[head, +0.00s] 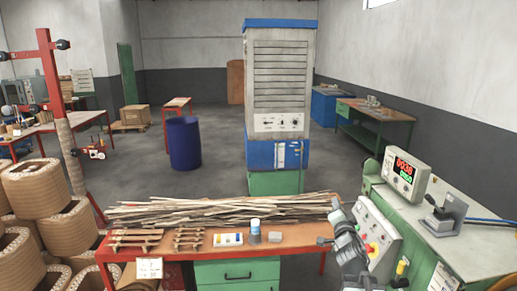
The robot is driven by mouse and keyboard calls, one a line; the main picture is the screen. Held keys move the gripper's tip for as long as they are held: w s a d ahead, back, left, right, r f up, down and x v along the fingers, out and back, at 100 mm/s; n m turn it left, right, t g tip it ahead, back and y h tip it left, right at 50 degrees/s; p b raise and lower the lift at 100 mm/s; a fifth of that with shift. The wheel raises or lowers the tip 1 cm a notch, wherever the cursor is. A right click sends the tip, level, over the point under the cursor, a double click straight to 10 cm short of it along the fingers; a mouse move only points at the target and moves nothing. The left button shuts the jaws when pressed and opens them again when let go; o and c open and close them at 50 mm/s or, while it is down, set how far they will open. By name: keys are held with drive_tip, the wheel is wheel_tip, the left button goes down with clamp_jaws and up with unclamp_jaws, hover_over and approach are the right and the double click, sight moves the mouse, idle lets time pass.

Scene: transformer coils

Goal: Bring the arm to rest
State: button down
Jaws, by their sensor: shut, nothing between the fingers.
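My arm stands folded at the lower right of the head view, in front of the right end of the orange-topped workbench (300,243). My gripper (324,241) is small and dark at the arm's left side and points left over the bench's right end. It looks shut, with nothing held in it. Its fingertips are too small to see in detail.
Long wooden strips (220,209) lie along the back of the bench. A green machine with a red display (404,169) is close on the right. Large coils (35,185) are stacked left.

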drive_tip(key=s+a+f+n+g, duration=0.1)
drive_tip(key=s+a+f+g, duration=0.15)
drive_tip(key=f, duration=0.45)
drive_tip(key=s+a+f+n+g+h+b, duration=0.1)
drive_tip(key=s+a+f+g, duration=0.1)
drive_tip(key=f+g, duration=0.3)
drive_tip(key=s+a+f+n+g, duration=0.1)
drive_tip(key=s+a+f+g, duration=0.1)
drive_tip(key=f, duration=0.6)
drive_tip(key=s+a+f+n+g+y, duration=0.1)
drive_tip(key=s+a+f+n+g, duration=0.1)
drive_tip(key=s, duration=0.6)
drive_tip(key=s+a+f+n+g+y, duration=0.2)
drive_tip(key=s+f+n+g, duration=0.3)
drive_tip(key=s, duration=0.4)
drive_tip(key=shift+a+f+n+g, duration=0.15)
drive_tip(key=shift+a+n+g, duration=0.5)
drive_tip(key=shift+n+g, duration=0.35)
